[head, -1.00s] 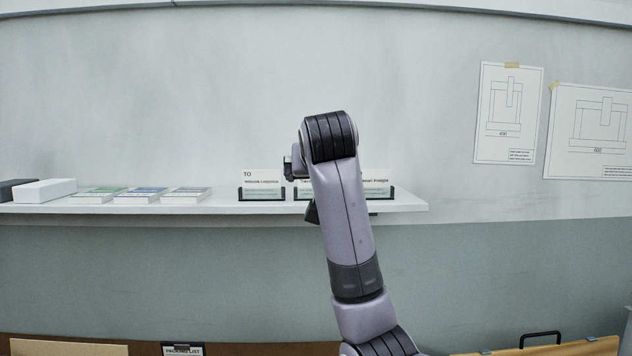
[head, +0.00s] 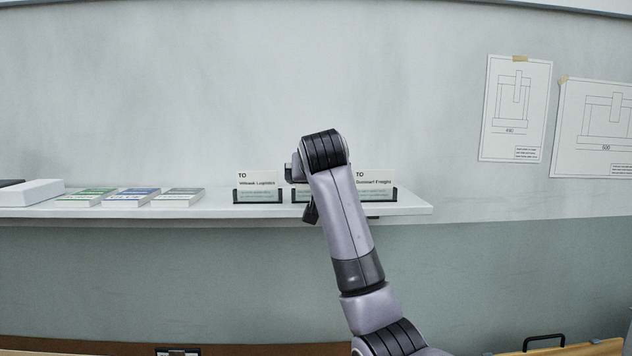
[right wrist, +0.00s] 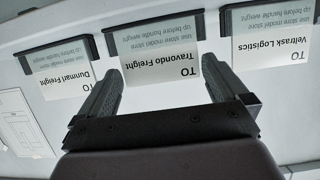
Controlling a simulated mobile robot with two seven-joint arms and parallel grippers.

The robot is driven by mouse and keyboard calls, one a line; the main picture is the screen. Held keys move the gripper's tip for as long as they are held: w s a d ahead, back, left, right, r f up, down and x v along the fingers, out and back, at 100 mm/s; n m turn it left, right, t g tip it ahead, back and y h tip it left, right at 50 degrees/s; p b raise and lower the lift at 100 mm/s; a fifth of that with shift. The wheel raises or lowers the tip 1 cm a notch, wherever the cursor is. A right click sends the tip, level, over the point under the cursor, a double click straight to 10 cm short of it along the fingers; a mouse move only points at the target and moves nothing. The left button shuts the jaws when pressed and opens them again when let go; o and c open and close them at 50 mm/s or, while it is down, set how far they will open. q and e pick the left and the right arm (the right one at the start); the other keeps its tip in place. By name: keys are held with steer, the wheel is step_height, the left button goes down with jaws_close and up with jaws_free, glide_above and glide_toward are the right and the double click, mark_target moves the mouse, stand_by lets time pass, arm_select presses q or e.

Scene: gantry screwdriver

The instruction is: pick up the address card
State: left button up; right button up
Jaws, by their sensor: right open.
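Three white address cards stand in dark holders on the shelf. In the head view, the Vetrask Logistics card (head: 257,181) is left of my right arm and the Dunmarl Freight card (head: 375,179) is right of it. The middle holder is mostly hidden by my arm. In the right wrist view, upside down, the Travondo Freight card (right wrist: 160,68) is in the middle, with the Dunmarl card (right wrist: 58,88) left and the Vetrask card (right wrist: 262,48) right. My right gripper (right wrist: 162,72) is open, its fingers toward either side of the Travondo card. Contact cannot be told. My left gripper is out of view.
The white shelf (head: 330,211) runs along the wall. Several small stacks (head: 129,197) and a white box (head: 32,192) stand at its left. Two drawings (head: 516,108) are taped to the wall at right. A case with a black handle (head: 544,339) is at lower right.

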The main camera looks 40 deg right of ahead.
steer(key=shift+w, duration=0.1)
steer(key=c, duration=0.7)
step_height(320, 180, up, 20)
steer(key=shift+f, duration=0.15)
stand_by(0.8)
